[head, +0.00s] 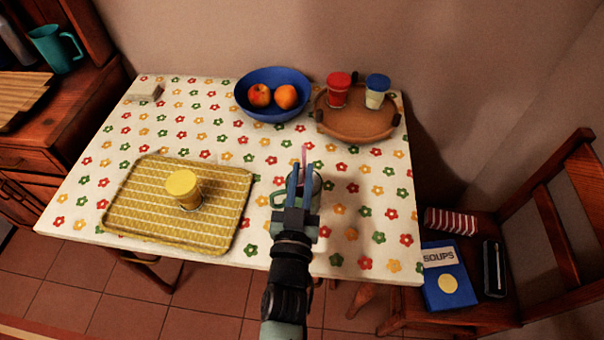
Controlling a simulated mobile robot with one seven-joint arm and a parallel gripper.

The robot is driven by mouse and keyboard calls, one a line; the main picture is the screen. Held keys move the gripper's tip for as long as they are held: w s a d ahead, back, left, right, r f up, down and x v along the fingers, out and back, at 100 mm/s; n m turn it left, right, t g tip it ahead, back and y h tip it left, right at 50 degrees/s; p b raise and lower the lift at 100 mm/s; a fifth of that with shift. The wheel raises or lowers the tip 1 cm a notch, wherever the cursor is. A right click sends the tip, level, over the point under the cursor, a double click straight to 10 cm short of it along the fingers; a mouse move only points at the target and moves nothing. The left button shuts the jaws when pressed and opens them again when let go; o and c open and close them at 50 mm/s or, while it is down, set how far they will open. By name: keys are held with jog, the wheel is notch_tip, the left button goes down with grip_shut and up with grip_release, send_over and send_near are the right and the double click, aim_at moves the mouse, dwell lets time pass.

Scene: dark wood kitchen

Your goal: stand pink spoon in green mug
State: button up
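The green mug (276,199) stands on the flowered table, below and partly hidden by my gripper. Its handle shows on the left. The pink spoon (304,154) stands roughly upright at the mug, its thin end rising just past my fingertips. Its lower part is hidden, but it seems to be inside the mug. My gripper (300,170) is over the mug with its two blue fingers apart. The spoon shows near the right finger, and the gap looks wider than the spoon.
A yellow woven tray (140,232) with a yellow-lidded jar (183,184) lies left. A blue fruit bowl (272,112) and a round wooden tray (355,128) with red (338,92) and blue-lidded (377,93) jars stand behind. A chair (560,250) is right.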

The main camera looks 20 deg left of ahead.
jog(key=o, duration=0.3)
jog(key=shift+s+d+f, duration=0.15)
jog(key=shift+s, duration=0.4)
jog(key=b+v, duration=0.1)
jog(key=v, duration=1)
jog(key=shift+s+d, duration=0.15)
jog(key=shift+s, duration=0.25)
